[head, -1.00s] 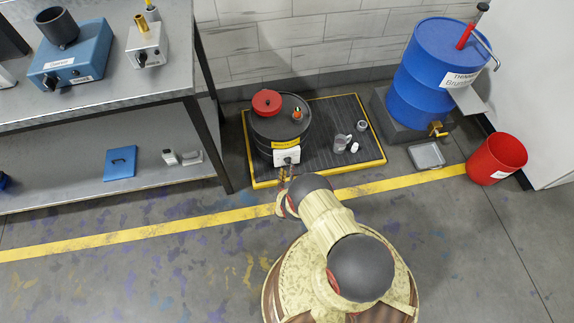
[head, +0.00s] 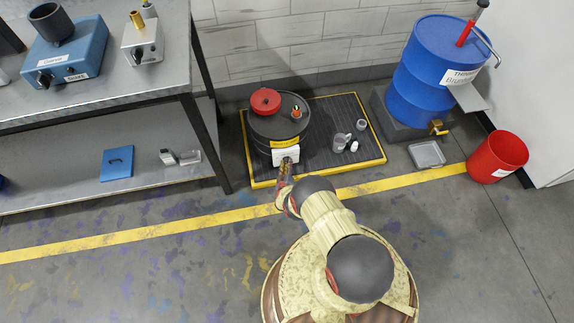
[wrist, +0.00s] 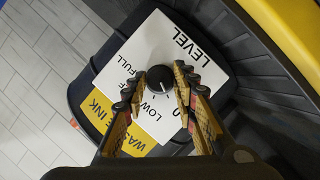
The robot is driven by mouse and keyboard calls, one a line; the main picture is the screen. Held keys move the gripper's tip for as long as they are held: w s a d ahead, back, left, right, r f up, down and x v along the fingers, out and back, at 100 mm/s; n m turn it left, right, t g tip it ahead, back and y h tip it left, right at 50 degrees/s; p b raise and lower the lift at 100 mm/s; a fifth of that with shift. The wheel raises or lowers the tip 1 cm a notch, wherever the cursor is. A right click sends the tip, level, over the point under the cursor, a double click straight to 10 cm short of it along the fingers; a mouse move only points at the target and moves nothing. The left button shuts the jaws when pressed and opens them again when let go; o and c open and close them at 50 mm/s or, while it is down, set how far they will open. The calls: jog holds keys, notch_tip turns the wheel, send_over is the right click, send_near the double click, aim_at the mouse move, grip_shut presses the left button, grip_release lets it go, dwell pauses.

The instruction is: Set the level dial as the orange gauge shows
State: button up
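The black waste ink drum (head: 263,126) stands on the tray, with an orange gauge (head: 297,112) on its top; the gauge's reading is too small to tell. A white LEVEL plate (head: 287,155) is on the drum's front. In the wrist view the black level dial (wrist: 160,77) sits on the white plate (wrist: 140,50), with LOW and FULL printed near it. Its exact pointer setting I cannot read surely. My gripper (wrist: 155,80) is open, one fingertip on each side of the dial; contact is not clear. In the head view my gripper (head: 286,167) hides the dial.
Small jars (head: 341,141) stand on the yellow-edged tray (head: 376,150). A steel bench (head: 130,88) is at left. A blue barrel (head: 425,75) and red bucket (head: 497,157) are at right. The front floor is clear.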

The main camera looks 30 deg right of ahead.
jog(key=c, duration=0.6)
jog(key=shift+c, duration=0.2)
jog(key=shift+d+r+m, duration=0.1)
jog(key=shift+m, duration=0.2)
jog(key=shift+m+y, duration=0.6)
jog(key=shift+m, duration=0.2)
jog(key=m+y, duration=0.2)
jog(key=m, duration=0.1)
jog(key=m+t+y, duration=0.1)
jog(key=m+y, duration=0.1)
jog(key=m, duration=0.2)
jog(key=m+t+y, duration=0.1)
jog(key=m+y, duration=0.1)
jog(key=m, duration=0.1)
jog(key=shift+s+d+m+y, duration=0.15)
jog(key=shift+d+m+y, duration=0.25)
jog(key=shift+t, duration=0.3)
